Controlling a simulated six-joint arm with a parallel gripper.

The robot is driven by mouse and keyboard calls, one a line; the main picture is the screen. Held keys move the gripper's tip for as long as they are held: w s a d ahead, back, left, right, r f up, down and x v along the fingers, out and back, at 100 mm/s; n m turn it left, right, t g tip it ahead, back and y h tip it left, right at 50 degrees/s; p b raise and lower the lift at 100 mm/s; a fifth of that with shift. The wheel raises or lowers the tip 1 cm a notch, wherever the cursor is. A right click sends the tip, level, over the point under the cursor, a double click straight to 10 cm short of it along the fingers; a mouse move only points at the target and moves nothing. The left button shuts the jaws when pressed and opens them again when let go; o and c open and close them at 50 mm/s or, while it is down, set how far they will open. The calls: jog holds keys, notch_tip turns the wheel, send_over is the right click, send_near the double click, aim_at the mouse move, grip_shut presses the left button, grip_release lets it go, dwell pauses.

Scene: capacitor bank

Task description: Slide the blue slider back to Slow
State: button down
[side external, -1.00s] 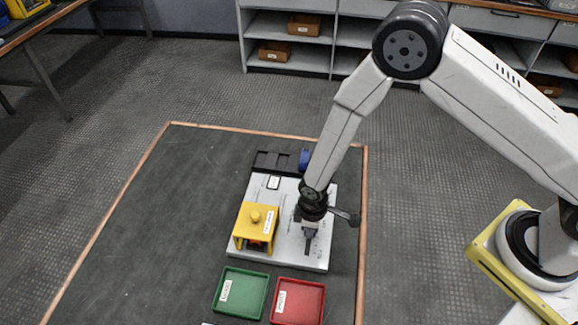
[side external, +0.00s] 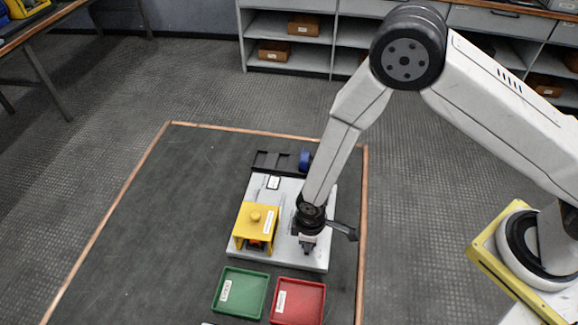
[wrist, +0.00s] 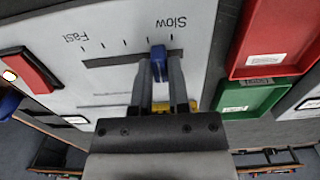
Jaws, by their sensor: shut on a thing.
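The blue slider (wrist: 158,60) stands in a dark slot on the pale panel (wrist: 110,70) in the wrist view. It is close to the slot's Slow end, a little left of the Slow label (wrist: 171,22). The Fast label (wrist: 76,38) is at the other end, past several tick marks. My gripper (wrist: 159,72) is shut on the slider, one finger on each side. In the side view my gripper (side external: 307,246) is low over the panel's front right part, and the slider is hidden behind it.
A yellow cover (side external: 255,222) with a knob stands on the panel just left of my gripper. A green tray (side external: 240,291) and a red tray (side external: 299,299) lie in front. A black rack (side external: 272,160) and a blue cylinder (side external: 305,158) are behind. The mat's left is clear.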

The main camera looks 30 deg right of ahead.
jog(key=shift+s+a, duration=0.45)
jog(key=shift+a, duration=0.05)
jog(key=c, duration=0.8)
grip_release()
jog(key=shift+s+a, duration=0.1)
notch_tip(320, 180, up, 7)
dwell(0.5)
